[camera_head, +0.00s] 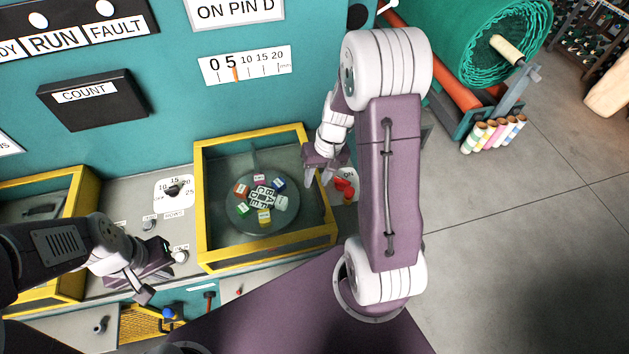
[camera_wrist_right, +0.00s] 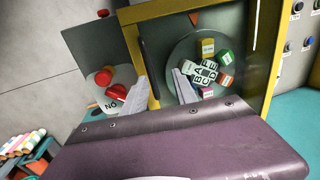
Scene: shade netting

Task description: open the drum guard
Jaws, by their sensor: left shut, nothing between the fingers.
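The drum guard (camera_head: 264,262) is a yellow-framed clear cover lying over a round grey disc (camera_head: 238,212) with several coloured, lettered blocks. It looks shut. In the right wrist view the guard's yellow frame (camera_wrist_right: 262,62) and a dark bar-like handle (camera_wrist_right: 149,66) along its near side show. My right gripper (camera_head: 318,176) is at the guard's right edge, fingers apart. In the wrist view its fingers (camera_wrist_right: 160,90) stand on either side of the handle's lower end; contact cannot be told. My left gripper (camera_head: 150,284) is shut and empty, left of the guard over the panel.
A red button and red knob (camera_head: 344,188) by an ON label sit just right of the guard. A dial (camera_head: 174,190) and small knobs lie left of it. Another yellow-framed cover (camera_head: 82,190) is further left. A green netting roll (camera_head: 470,40) stands back right.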

